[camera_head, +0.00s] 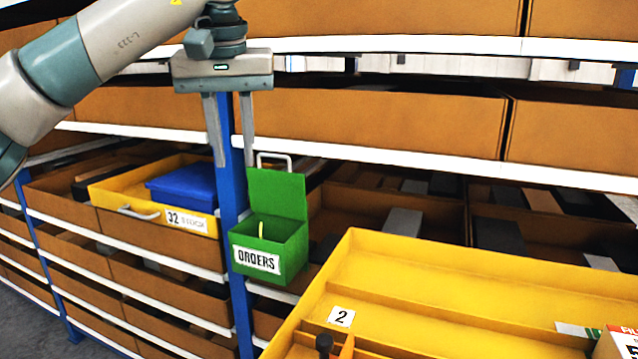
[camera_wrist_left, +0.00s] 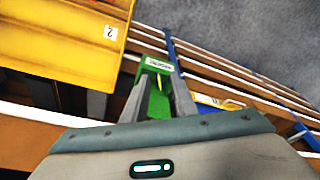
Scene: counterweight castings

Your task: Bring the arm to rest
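My left gripper (camera_head: 233,160) points downward in front of the shelving, above and slightly left of the green ORDERS box (camera_head: 268,249). Its two fingers are apart, with nothing visible between them. In the left wrist view, the open fingers (camera_wrist_left: 160,100) frame the green box (camera_wrist_left: 156,66) beyond them. The box hangs at a blue shelf post (camera_head: 236,200) with its lid raised, and something pale shows inside. My left arm comes in from the upper left. My right gripper is not in view.
A yellow tray (camera_head: 385,245) marked 2 fills the lower right; it also shows in the left wrist view (camera_wrist_left: 60,52). A yellow drawer (camera_head: 110,190) marked 32 holds a blue box (camera_head: 183,186). Brown shelf bins and white shelf edges surround the gripper closely.

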